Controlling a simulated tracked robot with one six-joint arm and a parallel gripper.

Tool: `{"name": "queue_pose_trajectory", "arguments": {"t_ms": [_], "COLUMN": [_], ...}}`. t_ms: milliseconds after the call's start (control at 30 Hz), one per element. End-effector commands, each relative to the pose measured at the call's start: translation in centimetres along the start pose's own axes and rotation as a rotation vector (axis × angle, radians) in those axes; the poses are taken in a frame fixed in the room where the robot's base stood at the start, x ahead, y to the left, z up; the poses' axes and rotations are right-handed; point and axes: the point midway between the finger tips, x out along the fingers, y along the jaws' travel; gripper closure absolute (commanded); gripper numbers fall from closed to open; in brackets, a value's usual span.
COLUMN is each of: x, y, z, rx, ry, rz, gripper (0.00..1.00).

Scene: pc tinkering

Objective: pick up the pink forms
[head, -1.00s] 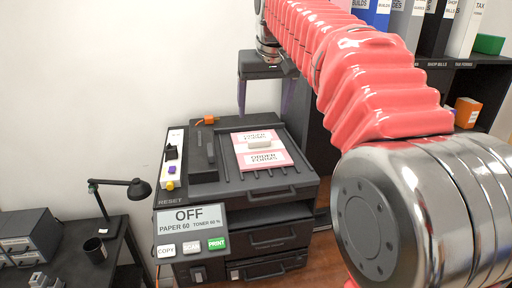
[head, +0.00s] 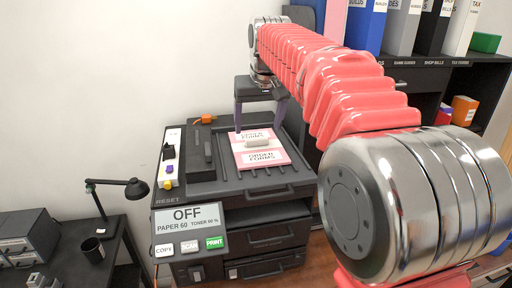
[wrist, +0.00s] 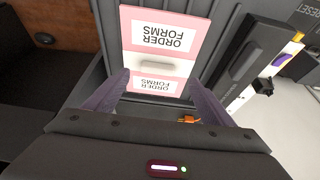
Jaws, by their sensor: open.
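The pink order forms (head: 265,157) lie flat on top of the dark printer, with a small pale grey handle-like block (head: 257,142) across their middle. In the wrist view the pink forms (wrist: 163,36) are ahead of the jaws, and the pale block (wrist: 156,64) lies just beyond the fingertips. My gripper (head: 257,128) is over the far end of the forms, fingers pointing down. In the wrist view my gripper (wrist: 157,78) is open and empty, with one purple finger on each side of the forms. Whether the fingertips touch the printer top is unclear.
The printer's panel (head: 188,217) reads OFF. A power strip (head: 170,158) and a dark bar (head: 200,151) lie left of the forms. A desk lamp (head: 128,188) stands at the left. Binders (head: 402,25) fill the shelf at the right.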

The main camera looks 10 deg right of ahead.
Motion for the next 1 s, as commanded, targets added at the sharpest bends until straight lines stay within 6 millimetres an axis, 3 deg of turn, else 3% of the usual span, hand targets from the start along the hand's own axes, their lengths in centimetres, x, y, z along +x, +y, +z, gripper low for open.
{"name": "queue_pose_trajectory", "arguments": {"t_ms": [133,567,1000], "x": [1.3,1.8,6.5], "y": [0.0,0.1,0.5], "z": [0.0,-0.1,-0.6], "rx": [0.000,0.001,0.001], "ry": [0.000,-0.001,0.000], "rz": [0.000,0.000,0.000], "gripper": [0.23,0.23,0.23]}}
